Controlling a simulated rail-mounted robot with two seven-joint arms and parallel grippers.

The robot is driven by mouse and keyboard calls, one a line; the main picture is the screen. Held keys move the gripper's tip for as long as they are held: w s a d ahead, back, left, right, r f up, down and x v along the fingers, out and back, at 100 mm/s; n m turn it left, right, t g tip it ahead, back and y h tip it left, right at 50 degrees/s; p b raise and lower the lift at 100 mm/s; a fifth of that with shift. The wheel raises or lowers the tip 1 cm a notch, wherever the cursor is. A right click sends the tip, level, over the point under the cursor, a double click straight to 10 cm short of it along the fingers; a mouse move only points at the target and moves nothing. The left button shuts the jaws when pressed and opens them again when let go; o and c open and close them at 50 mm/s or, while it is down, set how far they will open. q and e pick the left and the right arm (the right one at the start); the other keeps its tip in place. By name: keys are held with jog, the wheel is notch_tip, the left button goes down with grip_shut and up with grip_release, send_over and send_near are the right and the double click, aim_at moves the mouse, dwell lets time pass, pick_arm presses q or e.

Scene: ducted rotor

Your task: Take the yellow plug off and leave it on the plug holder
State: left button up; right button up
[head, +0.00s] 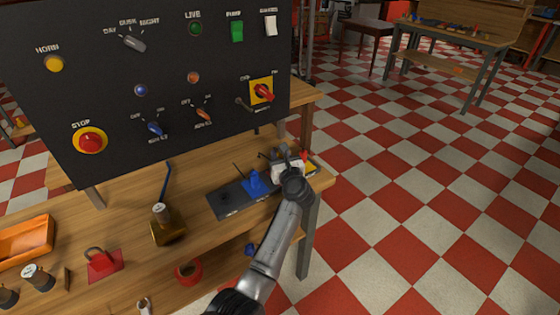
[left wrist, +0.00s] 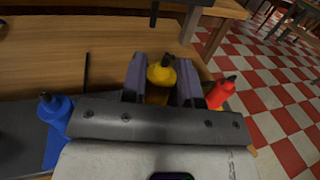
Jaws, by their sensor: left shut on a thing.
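The yellow plug (left wrist: 161,73) stands between the two fingers of my left gripper (left wrist: 163,82) in the left wrist view. The fingers are shut on it. In the head view my left gripper (head: 284,154) is over the right end of the dark plug board (head: 228,200), and it hides the yellow plug there. A blue plug (head: 255,183) stands on the board to the left of the gripper; it also shows in the left wrist view (left wrist: 57,128). A red plug (left wrist: 221,92) is just right of the fingers. I cannot tell whether the yellow plug is still seated. My right gripper is out of view.
A black control panel (head: 170,90) with knobs and switches rises behind the board. Right of the bench is open checkered floor (head: 420,200).

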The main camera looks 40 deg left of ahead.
pick_arm(q)
jog(key=d+r+p, duration=0.2)
jog(key=d+r, duration=0.6)
jog(key=d, duration=0.3)
jog(key=shift+w+d, duration=0.35)
jog(key=shift+w, duration=0.1)
jog(key=s+a+f+p, duration=0.2)
jog(key=s+a+p, duration=0.2)
jog(key=s+a, duration=0.2)
jog(key=s+a+f+p, duration=0.2)
jog(key=s+a+p, duration=0.1)
jog(key=s+a, duration=0.3)
jog(key=s+a+f+p, duration=0.3)
jog(key=s+a+p, duration=0.1)
jog(key=s+a, duration=0.2)
jog(key=shift+s+p, duration=0.3)
jog(key=shift+s, duration=0.6)
jog(key=shift+f+b, duration=0.65)
jog(key=shift+f, duration=0.15)
jog(key=shift+d, duration=0.1)
